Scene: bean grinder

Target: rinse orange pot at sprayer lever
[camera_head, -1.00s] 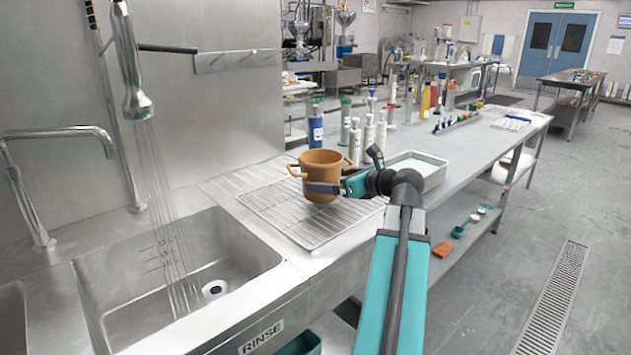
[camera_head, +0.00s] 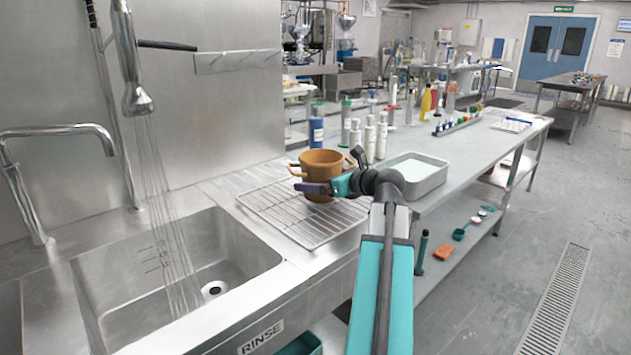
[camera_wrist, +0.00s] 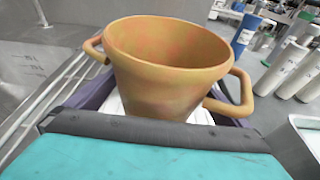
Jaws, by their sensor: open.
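The orange pot (camera_head: 322,170) stands upright on the wire drying rack (camera_head: 287,220), right of the sink. It has two side handles, and reddish patches show on its inner wall in the wrist view (camera_wrist: 168,45). My gripper (camera_head: 314,188) is open at the pot's near side, in front of its lower body. In the wrist view the dark fingers lie low on both sides of the pot; whether they touch it I cannot tell. The sprayer (camera_head: 136,98) hangs over the sink with water streaming down. A dark lever (camera_head: 168,46) juts right from the sprayer.
The steel sink basin (camera_head: 215,270) is at left with a faucet (camera_head: 60,131) beside it. Several bottles (camera_head: 370,138) stand behind the pot. A grey tray (camera_head: 432,180) sits to the right on the counter.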

